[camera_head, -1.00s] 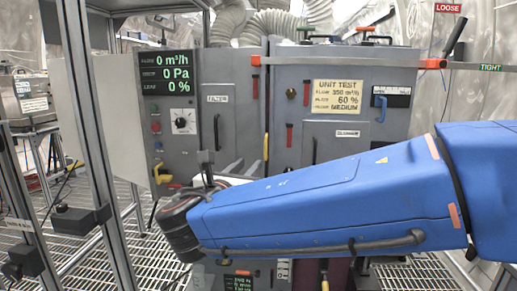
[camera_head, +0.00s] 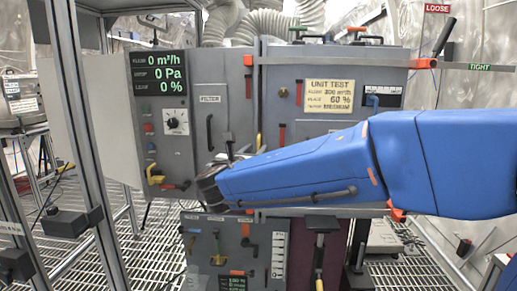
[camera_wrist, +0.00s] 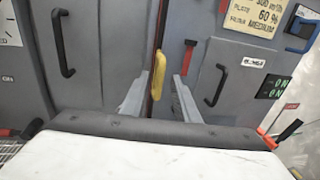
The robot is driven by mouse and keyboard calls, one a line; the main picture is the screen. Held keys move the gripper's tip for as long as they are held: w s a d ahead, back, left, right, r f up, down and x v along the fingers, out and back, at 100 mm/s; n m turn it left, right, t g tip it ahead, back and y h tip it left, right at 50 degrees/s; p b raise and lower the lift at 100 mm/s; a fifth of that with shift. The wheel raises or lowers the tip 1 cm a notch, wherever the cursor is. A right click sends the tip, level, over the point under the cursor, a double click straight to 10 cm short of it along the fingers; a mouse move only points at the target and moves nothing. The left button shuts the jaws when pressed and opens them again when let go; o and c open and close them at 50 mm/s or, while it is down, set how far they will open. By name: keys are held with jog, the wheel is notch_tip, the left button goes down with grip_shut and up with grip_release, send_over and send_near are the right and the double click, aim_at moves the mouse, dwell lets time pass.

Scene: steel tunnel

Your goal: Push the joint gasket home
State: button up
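The joint between the two grey cabinets shows as a narrow upright seam (camera_head: 262,95) in the head view. In the wrist view a thin brown strip (camera_wrist: 155,104), perhaps the gasket edge, lies in this seam. A yellow handle-like piece (camera_wrist: 159,72) stands at the seam. I cannot tell whether the fingers touch anything. My blue arm hides part of the right cabinet in the head view.
The left cabinet carries a display (camera_head: 159,76) reading zeros. The right cabinet has a UNIT TEST label (camera_head: 330,93). A grey bar with a red end (camera_head: 424,63) crosses the top near LOOSE and TIGHT signs. A metal frame post (camera_head: 84,120) stands at left. A lower unit (camera_head: 225,245) sits below my arm.

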aim_at(258, 148)
jog(key=shift+x, duration=1.7)
jog(key=shift+c, duration=0.7)
grip_shut()
jog(key=shift+a+x, duration=0.25)
jog(key=shift+x, duration=0.9)
jog(key=shift+o, duration=0.7)
grip_release()
jog(key=shift+w, duration=0.1)
jog(key=v, duration=1.7)
